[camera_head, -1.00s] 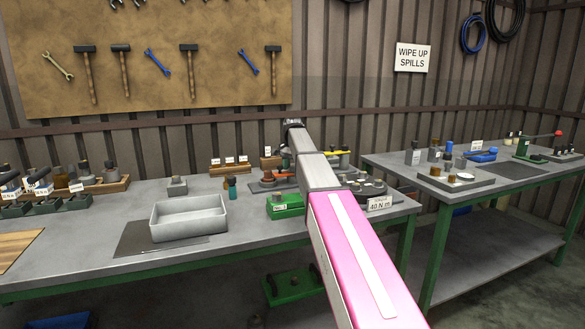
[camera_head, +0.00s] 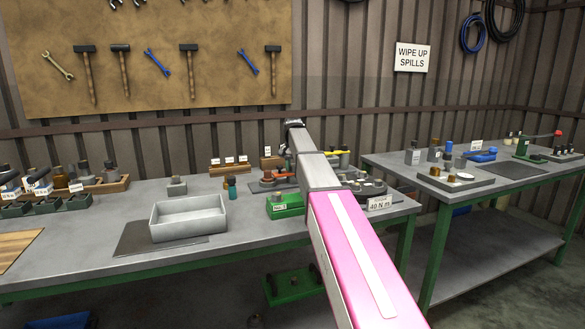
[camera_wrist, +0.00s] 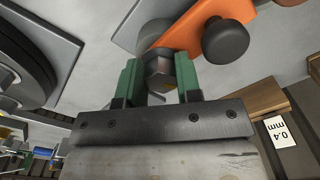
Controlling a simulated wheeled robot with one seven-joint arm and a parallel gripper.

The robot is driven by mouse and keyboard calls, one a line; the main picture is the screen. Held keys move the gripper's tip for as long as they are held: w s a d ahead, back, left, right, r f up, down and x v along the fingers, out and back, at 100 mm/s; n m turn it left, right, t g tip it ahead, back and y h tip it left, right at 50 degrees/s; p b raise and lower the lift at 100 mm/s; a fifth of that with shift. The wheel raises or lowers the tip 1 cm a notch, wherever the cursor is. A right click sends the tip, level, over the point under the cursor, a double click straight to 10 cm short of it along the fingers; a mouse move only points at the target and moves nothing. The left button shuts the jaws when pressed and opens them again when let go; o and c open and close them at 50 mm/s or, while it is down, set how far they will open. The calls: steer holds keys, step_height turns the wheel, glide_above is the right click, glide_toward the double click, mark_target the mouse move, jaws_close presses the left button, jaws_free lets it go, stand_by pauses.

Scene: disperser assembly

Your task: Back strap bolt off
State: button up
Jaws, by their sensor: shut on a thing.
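In the wrist view my gripper (camera_wrist: 159,82) has its two green fingers closed on the hex head of a metal bolt (camera_wrist: 158,68). The bolt is at the end of an orange strap (camera_wrist: 200,27), beside a grey round part. I cannot tell whether the bolt is still seated or raised. A dark round knob (camera_wrist: 226,40) stands on the strap, right of the fingers. In the head view the orange strap area (camera_head: 284,177) shows left of my arm, on the bench. My arm hides most of the fixture, and the fingers and bolt are not clear there.
A wooden block with a "0.4 mm" label (camera_wrist: 279,132) lies right of my gripper. A large dark round part (camera_wrist: 22,65) sits at left. A green box (camera_head: 286,205) and an open grey tray (camera_head: 190,218) stand on the bench. Bench around the tray is mostly clear.

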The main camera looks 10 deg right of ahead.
steer(key=n, duration=0.5)
steer(key=shift+d+n, duration=0.2)
steer(key=shift+n, duration=0.1)
steer(key=n, duration=0.5)
steer(key=shift+d, duration=0.15)
steer(key=shift+n, duration=0.3)
steer(key=o, duration=0.9)
step_height(320, 180, up, 11)
steer(key=shift+f, duration=0.1)
